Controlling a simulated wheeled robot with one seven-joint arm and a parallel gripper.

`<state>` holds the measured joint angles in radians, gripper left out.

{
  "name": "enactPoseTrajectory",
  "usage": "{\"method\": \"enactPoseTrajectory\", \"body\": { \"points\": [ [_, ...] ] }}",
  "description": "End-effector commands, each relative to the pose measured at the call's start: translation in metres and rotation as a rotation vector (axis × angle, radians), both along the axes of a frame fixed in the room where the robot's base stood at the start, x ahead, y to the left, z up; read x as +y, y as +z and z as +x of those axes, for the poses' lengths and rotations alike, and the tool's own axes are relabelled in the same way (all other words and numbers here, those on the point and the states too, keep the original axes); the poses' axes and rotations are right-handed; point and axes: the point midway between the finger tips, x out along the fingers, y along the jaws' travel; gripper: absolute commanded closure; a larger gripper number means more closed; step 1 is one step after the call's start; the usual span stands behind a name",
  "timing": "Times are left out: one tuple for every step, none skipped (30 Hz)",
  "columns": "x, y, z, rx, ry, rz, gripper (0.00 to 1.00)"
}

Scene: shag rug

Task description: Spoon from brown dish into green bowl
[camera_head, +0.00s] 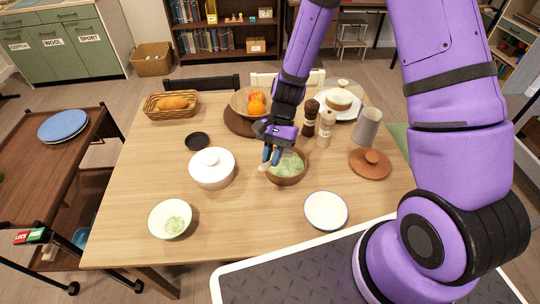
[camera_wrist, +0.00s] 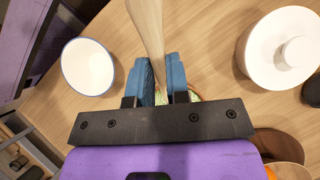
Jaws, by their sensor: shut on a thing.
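The brown dish (camera_head: 287,181) holds a chopped green food and stands near the middle of the table. The green bowl (camera_head: 170,219), pale and with a little green food in its bottom, stands at the table's front left. My gripper (camera_head: 271,156) is over the left side of the brown dish, pointing down. It is shut on a wooden spoon, whose pale end (camera_head: 263,167) shows by the dish's left rim. In the wrist view the spoon (camera_wrist: 149,28) runs up between the blue fingers (camera_wrist: 158,75). The spoon's other end is hidden, and the dish is almost fully covered by my gripper there.
A lidded white pot (camera_head: 212,169) stands left of the brown dish. A white plate (camera_head: 326,210) lies at its lower right. Pepper and salt mills (camera_head: 310,118) stand behind right, with a fruit bowl (camera_head: 245,101) behind.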

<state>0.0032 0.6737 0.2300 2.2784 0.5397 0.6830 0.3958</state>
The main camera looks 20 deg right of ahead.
Motion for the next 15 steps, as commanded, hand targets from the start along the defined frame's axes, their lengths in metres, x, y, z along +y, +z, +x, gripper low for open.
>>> {"method": "enactPoseTrajectory", "body": {
  "points": [
    [0.000, -0.004, 0.000, 0.002, 0.000, 0.000, 1.00],
    [-0.001, -0.006, 0.001, 0.002, 0.000, 0.000, 1.00],
    [-0.001, -0.009, 0.001, 0.003, -0.001, 0.000, 1.00],
    [-0.001, -0.011, 0.001, 0.003, -0.001, 0.000, 1.00],
    [-0.001, -0.013, 0.002, 0.003, -0.001, 0.000, 1.00],
    [-0.002, -0.016, 0.002, 0.002, 0.000, 0.000, 1.00],
    [-0.002, -0.019, 0.002, 0.002, 0.000, 0.000, 1.00],
    [-0.002, -0.021, 0.003, 0.002, 0.000, 0.000, 1.00],
    [-0.003, -0.024, 0.003, 0.002, 0.000, 0.000, 1.00],
    [-0.003, -0.026, 0.003, 0.002, 0.001, 0.001, 1.00],
    [-0.003, -0.029, 0.004, 0.002, 0.001, 0.001, 1.00],
    [-0.003, -0.032, 0.004, 0.002, 0.001, 0.001, 1.00],
    [-0.004, -0.034, 0.004, 0.003, 0.001, 0.000, 1.00],
    [-0.004, -0.036, 0.005, 0.002, 0.000, 0.000, 1.00],
    [-0.004, -0.039, 0.005, 0.002, 0.000, 0.000, 1.00]
  ]
}}
